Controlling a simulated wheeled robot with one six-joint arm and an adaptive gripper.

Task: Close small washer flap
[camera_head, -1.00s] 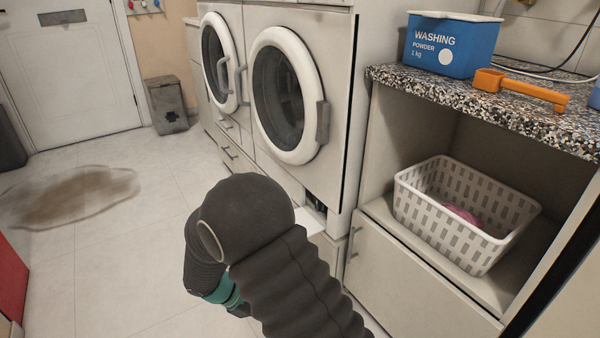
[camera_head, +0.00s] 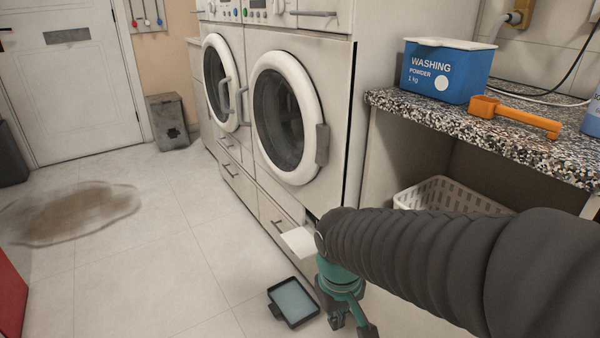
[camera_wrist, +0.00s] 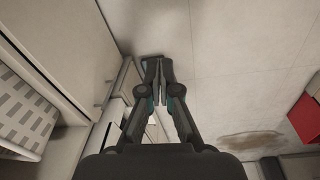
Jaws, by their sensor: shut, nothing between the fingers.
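The small washer flap (camera_head: 298,241) is a white panel low on the front of the nearer washer (camera_head: 330,90). It stands open, sticking out from the machine, and my arm hides its right end. A dark opening shows just above it. My gripper (camera_head: 350,324) points down to the right of the flap and below it, apart from its visible part. In the wrist view my gripper (camera_wrist: 156,66) has its fingers together with nothing between them. I cannot clearly make out the flap in the wrist view.
A shallow dark tray (camera_head: 293,303) with pale liquid lies on the floor below the flap. A brown puddle (camera_head: 75,215) lies further left. A shelf unit with a white basket (camera_head: 450,195) stands at right. The floor between is clear.

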